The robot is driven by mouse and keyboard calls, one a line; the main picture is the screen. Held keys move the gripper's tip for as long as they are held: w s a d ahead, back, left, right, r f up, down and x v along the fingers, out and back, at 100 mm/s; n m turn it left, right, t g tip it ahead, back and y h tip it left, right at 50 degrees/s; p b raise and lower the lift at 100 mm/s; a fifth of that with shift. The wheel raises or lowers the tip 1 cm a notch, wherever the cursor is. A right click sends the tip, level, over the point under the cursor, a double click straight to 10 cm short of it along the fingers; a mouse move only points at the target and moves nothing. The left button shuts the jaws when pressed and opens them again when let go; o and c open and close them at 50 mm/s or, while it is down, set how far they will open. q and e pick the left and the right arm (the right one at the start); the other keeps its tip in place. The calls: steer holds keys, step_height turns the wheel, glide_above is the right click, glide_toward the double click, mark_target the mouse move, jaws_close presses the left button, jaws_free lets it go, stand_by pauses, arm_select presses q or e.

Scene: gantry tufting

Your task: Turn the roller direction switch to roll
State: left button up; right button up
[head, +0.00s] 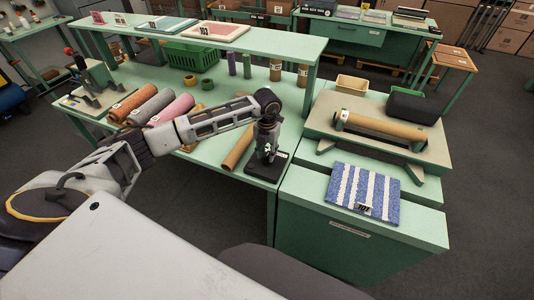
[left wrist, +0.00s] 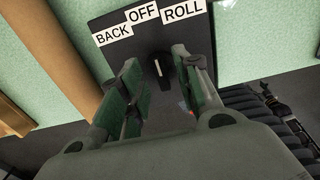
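The roller direction switch is a black box (head: 262,172) on the right end of the green bench. In the left wrist view its dark plate (left wrist: 112,18) carries white labels BACK, OFF and ROLL. A dark knob with a white mark (left wrist: 157,69) sits below the labels, and the mark points roughly towards OFF. My left gripper (head: 266,152) is over the switch, pointing down. In the left wrist view its green-padded fingers (left wrist: 158,80) are apart, one on each side of the knob. I cannot tell whether they touch it. My right gripper is not in view.
A brown tube (head: 238,151) lies just left of the switch, and coloured rolls (head: 152,107) lie further left. A raised green shelf (head: 190,37) spans the back. To the right are a roller stand (head: 385,134) and a blue-and-white striped sample (head: 362,190).

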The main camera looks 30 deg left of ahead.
arm_select(q)
steer(key=shift+f, duration=0.8)
steer(key=shift+c, duration=0.5)
jaws_close()
